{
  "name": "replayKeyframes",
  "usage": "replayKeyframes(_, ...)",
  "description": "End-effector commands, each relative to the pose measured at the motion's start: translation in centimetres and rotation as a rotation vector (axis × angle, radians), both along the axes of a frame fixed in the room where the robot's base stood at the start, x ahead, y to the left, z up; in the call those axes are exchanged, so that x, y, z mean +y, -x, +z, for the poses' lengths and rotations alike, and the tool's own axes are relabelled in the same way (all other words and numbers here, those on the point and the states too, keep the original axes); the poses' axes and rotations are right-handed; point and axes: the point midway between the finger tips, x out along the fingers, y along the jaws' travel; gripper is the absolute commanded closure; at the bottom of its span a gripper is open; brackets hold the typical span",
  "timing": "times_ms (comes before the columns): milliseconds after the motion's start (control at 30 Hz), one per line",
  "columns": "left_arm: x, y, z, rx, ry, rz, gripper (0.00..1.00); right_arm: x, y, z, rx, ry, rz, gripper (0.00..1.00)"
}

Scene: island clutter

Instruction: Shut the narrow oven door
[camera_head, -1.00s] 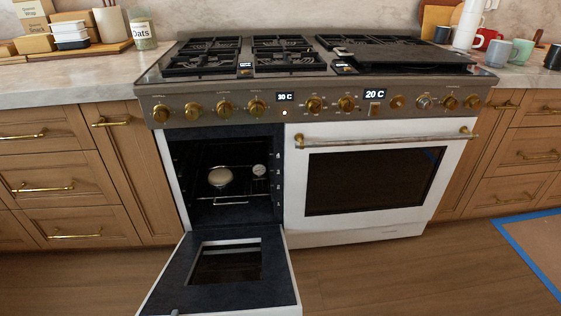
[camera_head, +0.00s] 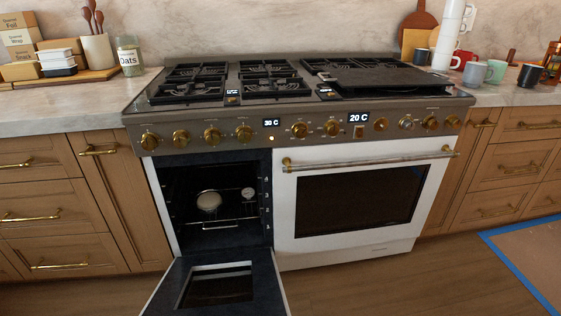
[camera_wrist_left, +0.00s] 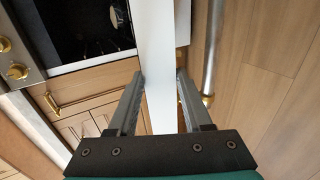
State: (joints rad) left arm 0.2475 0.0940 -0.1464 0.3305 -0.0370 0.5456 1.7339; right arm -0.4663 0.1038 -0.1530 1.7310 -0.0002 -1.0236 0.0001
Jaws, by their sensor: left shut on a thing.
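The narrow oven door (camera_head: 258,285) is folded down open below the left oven cavity (camera_head: 215,205) in the head view. Its inner face is dark with a window, and its rim is white. Its front part is cut off by the picture's lower edge. In the left wrist view, my left gripper (camera_wrist_left: 160,80) is shut on the white edge of the door (camera_wrist_left: 158,45), with one finger on each side. A metal handle bar (camera_wrist_left: 213,45) with brass ends runs beside the right finger. My right gripper is in neither view.
The wide oven door (camera_head: 285,220) at the right is closed. Cabinets flank the range, and wood floor (camera_head: 340,290) is clear in front.

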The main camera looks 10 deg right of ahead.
Motion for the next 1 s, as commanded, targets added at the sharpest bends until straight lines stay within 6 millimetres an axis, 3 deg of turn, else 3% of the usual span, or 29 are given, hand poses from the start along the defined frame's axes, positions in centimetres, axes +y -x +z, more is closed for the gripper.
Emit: replayKeyframes(1000,-0.3,-3.7,5.6,0.086,-0.006,-0.001,1.0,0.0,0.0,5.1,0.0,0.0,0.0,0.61)
